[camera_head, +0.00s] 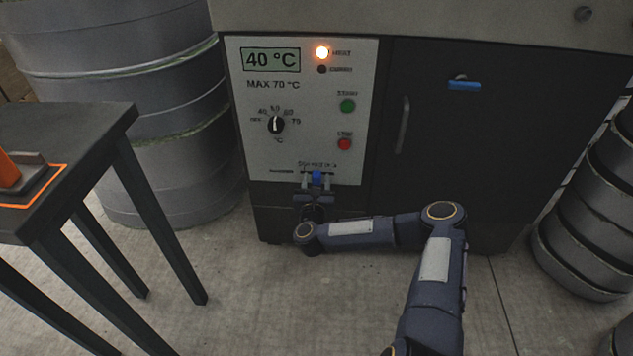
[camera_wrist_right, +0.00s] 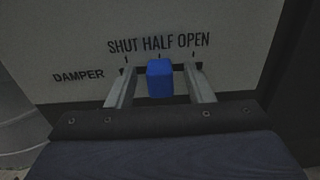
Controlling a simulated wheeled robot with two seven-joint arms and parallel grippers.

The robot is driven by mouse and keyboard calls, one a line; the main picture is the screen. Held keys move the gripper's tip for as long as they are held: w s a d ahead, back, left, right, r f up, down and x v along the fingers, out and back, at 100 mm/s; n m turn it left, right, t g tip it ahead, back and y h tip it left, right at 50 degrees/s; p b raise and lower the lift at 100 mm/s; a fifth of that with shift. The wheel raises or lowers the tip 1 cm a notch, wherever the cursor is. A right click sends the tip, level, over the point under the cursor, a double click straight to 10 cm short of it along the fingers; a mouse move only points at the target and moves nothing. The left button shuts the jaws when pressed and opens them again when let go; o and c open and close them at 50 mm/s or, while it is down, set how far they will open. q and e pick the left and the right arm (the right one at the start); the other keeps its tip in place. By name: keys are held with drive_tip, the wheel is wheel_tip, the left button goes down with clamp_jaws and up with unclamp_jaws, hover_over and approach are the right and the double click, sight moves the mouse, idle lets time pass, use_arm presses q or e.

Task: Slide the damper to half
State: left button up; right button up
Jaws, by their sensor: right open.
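The damper is a blue knob (camera_wrist_right: 160,79) in a dark horizontal slot low on the oven's control panel. In the right wrist view it stands below the word HALF, between SHUT and OPEN. The knob also shows small in the head view (camera_head: 317,177). My right gripper (camera_head: 316,181) is at the knob. In the right wrist view the fingers (camera_wrist_right: 160,88) are open, one on each side of the knob, with a visible gap to each. My left gripper is not in view.
The panel (camera_head: 350,65) above has a 40 °C display, a dial, a green button and a red button. A dark door (camera_head: 500,150) with a blue latch is to the right. A dark table (camera_head: 85,115) stands at left; drums flank the oven.

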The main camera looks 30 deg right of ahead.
drive_tip(key=p+v, duration=0.2)
drive_tip(key=v, duration=0.6)
drive_tip(key=shift+w+d, duration=0.1)
drive_tip(key=s+a+r+n+g+y, duration=0.1)
drive_tip(key=a+r+n+y, duration=0.55)
drive_tip(key=n, duration=0.65)
drive_tip(key=a+r+n+g+y, duration=0.1)
drive_tip(key=a+r+n+y, duration=0.5)
drive_tip(key=n, duration=0.7)
drive_tip(key=s+d+r+n+g, duration=0.15)
drive_tip(key=s+n, duration=0.35)
drive_tip(key=s, duration=0.5)
drive_tip(key=s+d+r+n+g, duration=0.1)
drive_tip(key=s+r+n+g, duration=0.3)
drive_tip(key=s, duration=0.7)
drive_tip(key=s+d+r+n+g, duration=0.15)
drive_tip(key=s+n, duration=0.35)
drive_tip(key=s, duration=0.5)
wheel_tip(320, 180, up, 32)
drive_tip(key=p, duration=3.2)
drive_tip(key=shift+s+a+r+n+g+y+p, duration=0.2)
drive_tip(key=shift+s+a+n+g+y+p, duration=0.1)
drive_tip(key=shift+s+a+n+y+p, duration=0.15)
